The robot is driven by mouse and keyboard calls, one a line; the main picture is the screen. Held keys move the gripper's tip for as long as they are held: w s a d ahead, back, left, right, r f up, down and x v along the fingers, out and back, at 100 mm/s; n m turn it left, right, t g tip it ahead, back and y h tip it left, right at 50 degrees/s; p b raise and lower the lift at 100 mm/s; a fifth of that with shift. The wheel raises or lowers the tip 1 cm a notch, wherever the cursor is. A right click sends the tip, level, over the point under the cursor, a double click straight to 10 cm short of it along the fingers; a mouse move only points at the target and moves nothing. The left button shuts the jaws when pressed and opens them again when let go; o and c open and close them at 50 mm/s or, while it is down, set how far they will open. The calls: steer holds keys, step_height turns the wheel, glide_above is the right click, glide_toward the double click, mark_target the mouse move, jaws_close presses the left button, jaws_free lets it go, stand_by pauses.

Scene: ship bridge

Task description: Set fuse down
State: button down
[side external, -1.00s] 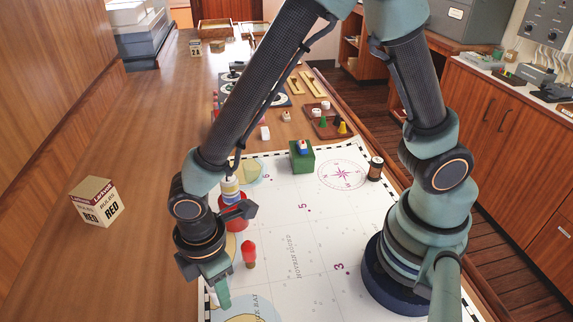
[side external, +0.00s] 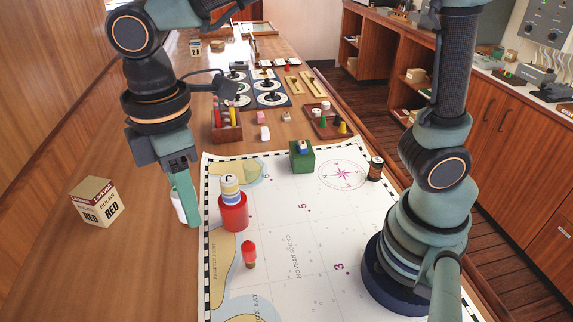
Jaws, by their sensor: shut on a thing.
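My gripper (side external: 186,200) points down over the wooden table, just left of the chart's left edge. It is shut on a small white piece with a pinkish edge (side external: 178,206), which I take to be the fuse. The green finger hides most of this piece, and I cannot tell whether it touches the table. A banded white, yellow and blue cylinder (side external: 230,187) stands upright on a red holder (side external: 233,214), to the right of my gripper. A green block (side external: 302,161) farther right has a small white and blue piece on top.
A red-topped peg (side external: 249,252) stands on the chart (side external: 300,225). A bulb box (side external: 96,202) stands on the table at left. A wooden pen box (side external: 226,131), small loose pieces and a tray (side external: 328,127) lie behind. Table between bulb box and gripper is clear.

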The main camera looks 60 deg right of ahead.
steer(key=w+d+r+m, duration=0.2)
steer(key=w+d+m, duration=0.7)
steer(key=w+d, duration=1.35)
steer(key=s+d+f+m, duration=0.1)
steer(key=s+d+m, duration=0.2)
steer(key=d, duration=1.3)
steer(key=s+d+f+m, duration=0.2)
steer(key=d+m, duration=0.2)
steer(key=d, duration=1.3)
steer(key=f, duration=1.9)
steer(key=shift+s+a+f, duration=0.1)
steer(key=shift+a+f, duration=0.05)
steer(key=shift+a, duration=0.1)
steer(key=shift+f, duration=0.15)
steer(key=shift+c, duration=2.4)
jaws_free()
